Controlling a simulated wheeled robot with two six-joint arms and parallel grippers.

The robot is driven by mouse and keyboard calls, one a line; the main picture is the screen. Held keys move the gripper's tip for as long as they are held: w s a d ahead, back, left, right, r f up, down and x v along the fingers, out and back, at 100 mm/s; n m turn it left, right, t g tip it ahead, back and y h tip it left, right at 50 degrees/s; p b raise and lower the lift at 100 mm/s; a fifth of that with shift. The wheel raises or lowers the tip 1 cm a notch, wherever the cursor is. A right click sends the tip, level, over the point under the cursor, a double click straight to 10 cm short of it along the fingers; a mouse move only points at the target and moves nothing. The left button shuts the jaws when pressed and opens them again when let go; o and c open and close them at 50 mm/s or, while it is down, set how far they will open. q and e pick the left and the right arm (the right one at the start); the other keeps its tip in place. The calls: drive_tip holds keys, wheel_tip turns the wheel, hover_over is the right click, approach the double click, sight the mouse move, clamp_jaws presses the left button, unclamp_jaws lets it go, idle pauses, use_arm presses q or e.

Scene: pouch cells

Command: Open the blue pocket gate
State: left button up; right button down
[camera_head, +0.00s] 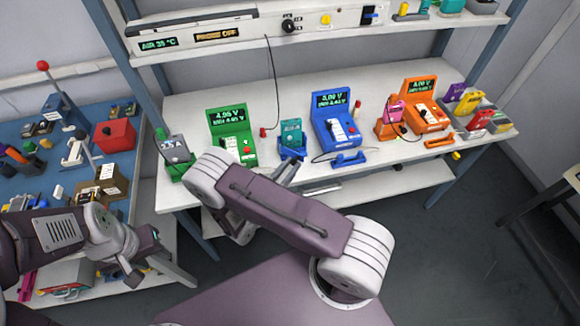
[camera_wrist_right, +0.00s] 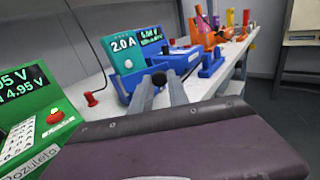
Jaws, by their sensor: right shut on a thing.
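The blue pocket (camera_head: 291,154) stands at the front edge of the bench, between the green and blue testers, with a teal pouch cell (camera_head: 291,132) upright in it. The cell, marked 2.0 A, also shows in the right wrist view (camera_wrist_right: 125,50). My right gripper (camera_head: 288,166) is at the front of the pocket. In the right wrist view its fingers (camera_wrist_right: 160,88) are closed around a black knob (camera_wrist_right: 158,78) at the pocket's front; the gate panel itself is mostly hidden. My left gripper (camera_head: 138,268) is away at the lower left, its jaws unclear.
A green tester (camera_head: 231,137), blue tester (camera_head: 336,125) and orange tester (camera_head: 421,110) stand on the bench. A blue cradle (camera_head: 349,161) lies right of the pocket. A grey cell (camera_head: 174,148) stands in a green pocket at left. A cluttered blue table (camera_head: 120,165) is further left.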

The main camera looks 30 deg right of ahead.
drive_tip(key=shift+w+a+f+m+g+h+b, duration=0.2)
drive_tip(key=shift+a+m+g+h+b, duration=0.35)
drive_tip(key=shift+g+b, duration=0.35)
drive_tip(key=shift+s+a+r, duration=0.1)
drive_tip(key=shift+r, duration=0.15)
drive_tip(key=c, duration=1.3)
unclamp_jaws()
drive_tip(key=shift+o, duration=0.2)
